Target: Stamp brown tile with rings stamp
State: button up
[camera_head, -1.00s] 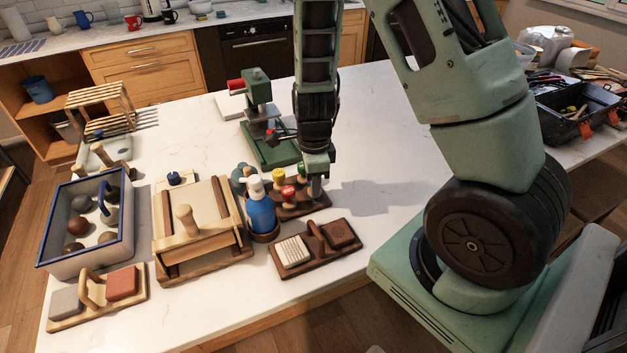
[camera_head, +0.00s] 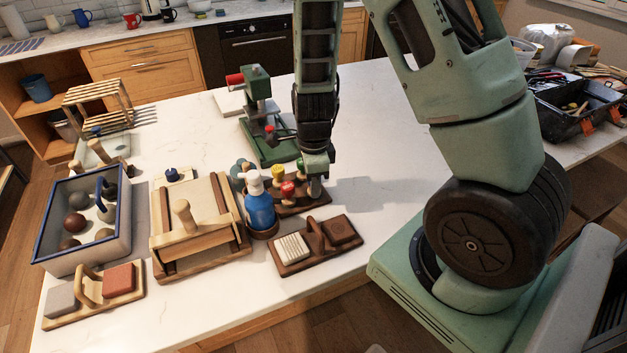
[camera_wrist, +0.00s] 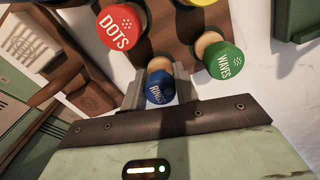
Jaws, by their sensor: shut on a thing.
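The blue rings stamp (camera_wrist: 160,88) sits between the fingers of my gripper (camera_wrist: 158,84) in the wrist view, its RINGS label facing the camera. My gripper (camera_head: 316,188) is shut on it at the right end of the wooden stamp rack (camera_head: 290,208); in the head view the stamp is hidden. I cannot tell whether the stamp is lifted. The brown tile (camera_head: 340,231) lies in the right part of a dark wooden carrier (camera_head: 292,265), nearer the table's front edge. A pale ribbed tile (camera_head: 291,246) lies left of the carrier's handle.
The red dots stamp (camera_wrist: 121,27) and green waves stamp (camera_wrist: 225,60) stand close beside my gripper. A green press (camera_head: 262,118) stands behind. The white table (camera_head: 385,165) is clear to the right.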

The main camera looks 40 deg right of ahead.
jog(key=shift+f, duration=0.1)
jog(key=o, duration=1.1)
jog(key=shift+o, duration=0.2)
